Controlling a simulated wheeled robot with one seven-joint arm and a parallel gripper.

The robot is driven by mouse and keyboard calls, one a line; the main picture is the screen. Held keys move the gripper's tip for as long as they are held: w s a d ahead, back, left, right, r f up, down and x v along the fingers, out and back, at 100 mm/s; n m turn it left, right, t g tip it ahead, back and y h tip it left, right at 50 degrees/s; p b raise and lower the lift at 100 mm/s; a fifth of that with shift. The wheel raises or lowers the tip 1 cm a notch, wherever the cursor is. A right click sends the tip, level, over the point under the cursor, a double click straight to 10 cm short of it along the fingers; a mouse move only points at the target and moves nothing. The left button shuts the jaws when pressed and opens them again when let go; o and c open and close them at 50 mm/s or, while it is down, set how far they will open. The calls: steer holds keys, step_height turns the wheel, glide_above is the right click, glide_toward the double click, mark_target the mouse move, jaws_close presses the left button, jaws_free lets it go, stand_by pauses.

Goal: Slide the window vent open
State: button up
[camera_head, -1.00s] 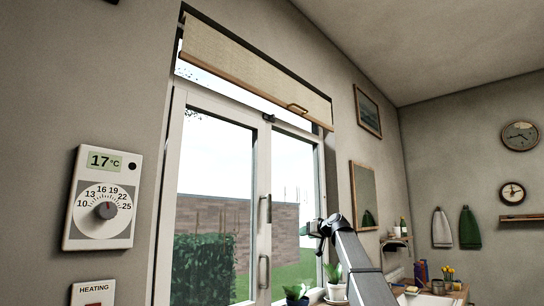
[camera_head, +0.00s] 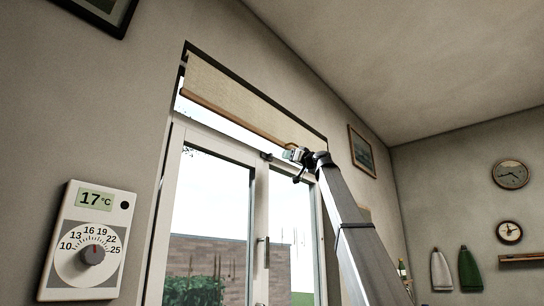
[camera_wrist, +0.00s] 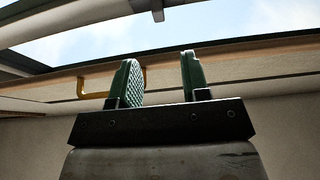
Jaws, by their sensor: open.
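A white-framed window (camera_head: 262,225) stands in the wall in the head view. A small dark fitting (camera_head: 267,156) sits on its upper frame, just left of my gripper; I cannot tell for certain whether it is the vent's slider. A dark grey fitting (camera_wrist: 157,8) also shows at the top of the wrist view. My gripper (camera_head: 290,155) is raised at the top of the window, by the blind's lower bar. In the wrist view my gripper's green fingers (camera_wrist: 161,70) are apart with nothing between them. The left finger partly hides a brass handle (camera_wrist: 97,95) on the bar.
A beige blind (camera_head: 240,95) with a wooden lower bar (camera_head: 225,112) covers the window's top. A thermostat (camera_head: 90,240) is on the wall at left. A picture frame (camera_head: 361,150) hangs right of the window. Clocks and towels are on the far wall.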

mark_target(272, 154)
steer(key=x, duration=1)
steer(key=shift+w+a, duration=0.2)
steer(key=shift+a, duration=0.05)
jaws_close()
